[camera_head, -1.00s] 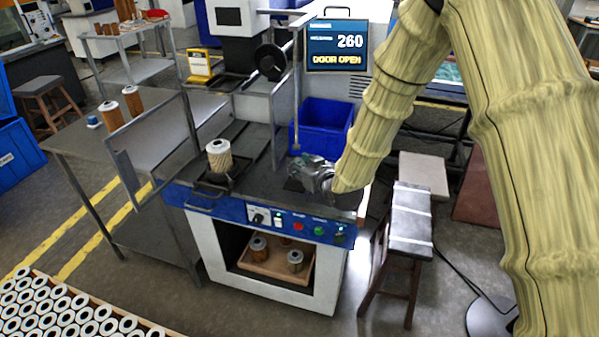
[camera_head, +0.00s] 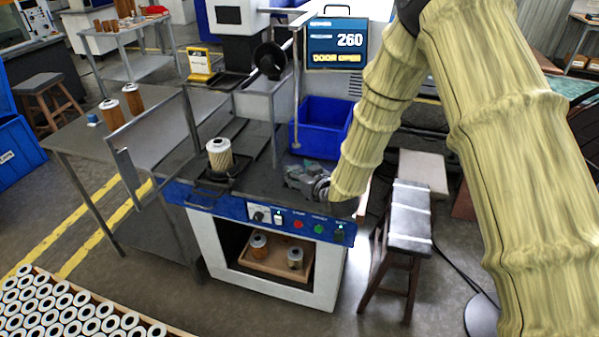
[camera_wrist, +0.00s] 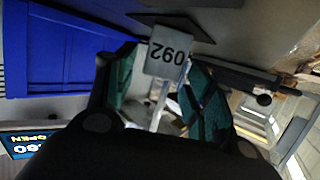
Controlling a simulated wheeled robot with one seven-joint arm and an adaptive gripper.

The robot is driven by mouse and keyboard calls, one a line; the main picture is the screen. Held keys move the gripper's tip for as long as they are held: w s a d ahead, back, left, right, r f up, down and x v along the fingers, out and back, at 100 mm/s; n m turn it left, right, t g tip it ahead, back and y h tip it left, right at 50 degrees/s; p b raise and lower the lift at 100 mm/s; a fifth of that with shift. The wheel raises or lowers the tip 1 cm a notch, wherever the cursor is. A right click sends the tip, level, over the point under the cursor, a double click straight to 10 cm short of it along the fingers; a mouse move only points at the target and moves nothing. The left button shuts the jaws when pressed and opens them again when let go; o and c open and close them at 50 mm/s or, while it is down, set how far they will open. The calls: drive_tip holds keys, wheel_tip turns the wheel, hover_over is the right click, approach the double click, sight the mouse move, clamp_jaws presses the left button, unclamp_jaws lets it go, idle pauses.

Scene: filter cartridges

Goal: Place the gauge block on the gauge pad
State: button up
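A pale gauge block (camera_wrist: 167,53) marked 260 shows upside down in the wrist view, tilted between the ends of my green-padded fingers. My gripper (camera_wrist: 164,62) has a finger on each side of it; I cannot tell whether both touch it. A dark flat plate (camera_wrist: 184,24), perhaps the gauge pad, shows just behind the block. In the head view my gripper (camera_head: 300,177) is low over the right part of the machine's top, and it hides the block and most of the surface under it.
A blue bin (camera_head: 322,128) stands behind my gripper. A pleated filter cartridge (camera_head: 219,154) stands upright in a holder to the left. The machine's door (camera_head: 150,125) is open. The display (camera_head: 337,45) reads 260 and DOOR OPEN. Buttons line the front panel (camera_head: 270,215).

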drive_tip(key=shift+r, duration=0.15)
drive_tip(key=b+v, duration=0.1)
drive_tip(key=v, duration=1.1)
drive_tip(key=shift+b, duration=0.4)
